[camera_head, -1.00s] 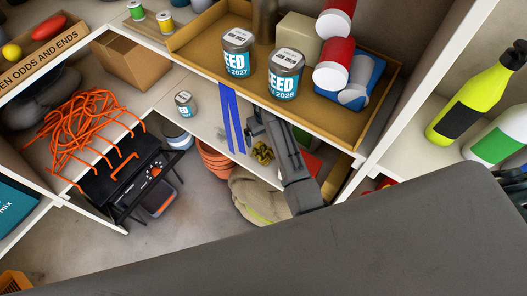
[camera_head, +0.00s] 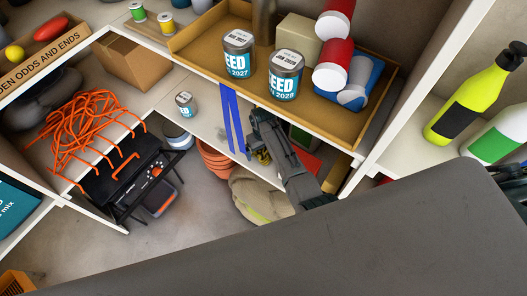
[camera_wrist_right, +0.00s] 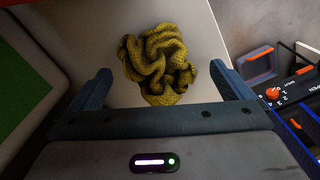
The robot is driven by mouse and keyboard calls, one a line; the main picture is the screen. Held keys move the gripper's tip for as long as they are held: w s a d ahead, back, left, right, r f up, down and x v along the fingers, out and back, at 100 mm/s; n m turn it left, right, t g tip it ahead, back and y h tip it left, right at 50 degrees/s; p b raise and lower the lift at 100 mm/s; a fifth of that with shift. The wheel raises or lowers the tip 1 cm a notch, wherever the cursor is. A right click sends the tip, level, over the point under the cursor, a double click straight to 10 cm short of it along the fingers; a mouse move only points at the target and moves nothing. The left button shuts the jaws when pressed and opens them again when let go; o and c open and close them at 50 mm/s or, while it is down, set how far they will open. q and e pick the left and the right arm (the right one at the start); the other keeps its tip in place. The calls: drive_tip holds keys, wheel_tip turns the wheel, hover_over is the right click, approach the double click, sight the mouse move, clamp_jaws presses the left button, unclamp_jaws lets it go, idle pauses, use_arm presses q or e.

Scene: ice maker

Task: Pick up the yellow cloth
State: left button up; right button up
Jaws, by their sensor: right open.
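The yellow cloth (camera_wrist_right: 160,62) is a crumpled, knitted olive-yellow heap on a pale shelf (camera_wrist_right: 205,25) in the right wrist view. In the head view the cloth (camera_head: 259,157) shows only in part, on the lower shelf, with my right gripper covering some of it. My right gripper (camera_wrist_right: 165,85) is open, one finger on each side of the cloth's near part in the right wrist view. I cannot tell whether the fingers touch the cloth. In the head view my right gripper (camera_head: 258,135) reaches under the wooden tray. My left gripper is not in view.
Above is a wooden tray (camera_head: 212,65) with labelled tins (camera_head: 286,75) and red-lidded containers. A beige sack (camera_head: 255,190) is below the shelf. A black and orange machine (camera_head: 150,180) stands left.

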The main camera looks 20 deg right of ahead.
sight(263, 151)
drive_tip(key=shift+a+f, duration=0.1)
drive_tip(key=shift+f, duration=0.45)
drive_tip(key=c, duration=1)
drive_tip(key=shift+c, duration=0.3)
drive_tip(key=shift+r, duration=0.1)
wheel_tip(263, 151, up, 10)
drive_tip(key=shift+f+b, duration=0.1)
drive_tip(key=shift+b, duration=0.2)
drive_tip(key=shift+o, duration=1.1)
drive_tip(key=shift+c, duration=0.9)
